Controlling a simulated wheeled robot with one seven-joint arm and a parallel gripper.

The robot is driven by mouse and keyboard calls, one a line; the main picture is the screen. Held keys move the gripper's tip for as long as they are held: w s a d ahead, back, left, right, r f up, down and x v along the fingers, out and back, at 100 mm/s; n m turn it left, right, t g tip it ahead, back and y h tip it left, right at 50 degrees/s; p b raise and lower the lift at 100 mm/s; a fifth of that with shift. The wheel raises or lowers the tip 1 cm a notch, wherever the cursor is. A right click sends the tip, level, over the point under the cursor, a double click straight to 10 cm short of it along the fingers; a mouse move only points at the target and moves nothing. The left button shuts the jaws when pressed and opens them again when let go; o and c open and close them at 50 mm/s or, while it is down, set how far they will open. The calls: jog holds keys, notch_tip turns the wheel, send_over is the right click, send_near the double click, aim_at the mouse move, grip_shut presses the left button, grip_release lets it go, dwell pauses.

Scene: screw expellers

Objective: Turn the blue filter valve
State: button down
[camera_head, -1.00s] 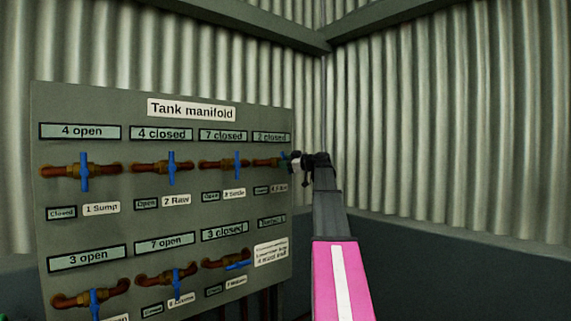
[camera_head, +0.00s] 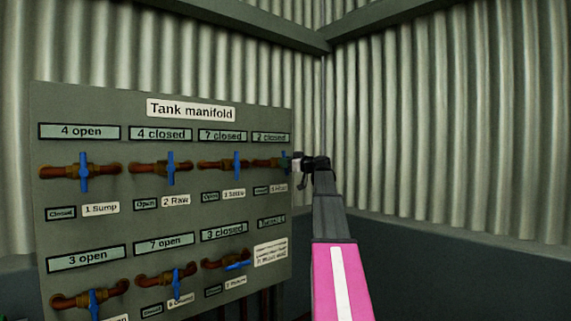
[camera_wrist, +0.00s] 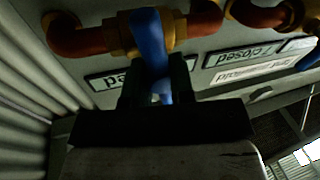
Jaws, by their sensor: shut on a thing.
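The blue valve handle (camera_wrist: 150,42) fills the upper middle of the wrist view, on a brass and copper pipe fitting (camera_wrist: 120,38). My gripper (camera_wrist: 160,82) has its dark fingers on either side of this handle and is shut on it. In the head view, my gripper (camera_head: 297,163) is at the rightmost valve (camera_head: 268,162) of the top row, under the plate "2 closed" (camera_head: 271,137). The gripper hides most of that handle. The small name tag (camera_head: 279,188) below this valve is too blurred to read surely.
The grey "Tank manifold" panel (camera_head: 140,225) carries several other blue-handled valves, such as Sump (camera_head: 84,172), Raw (camera_head: 171,168) and Settle (camera_head: 237,166). Corrugated metal walls (camera_head: 450,130) stand behind and right. The space right of the panel is open up to the wall.

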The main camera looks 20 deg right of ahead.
jog(key=shift+s+a+f+m, duration=0.15)
jog(key=shift+s+m, duration=0.05)
jog(key=shift+m, duration=1)
jog(key=shift+t, duration=0.3)
jog(key=c, duration=1.1)
grip_release()
jog(key=v, duration=1)
jog(key=shift+s+d, duration=0.25)
jog(key=shift+s, duration=0.05)
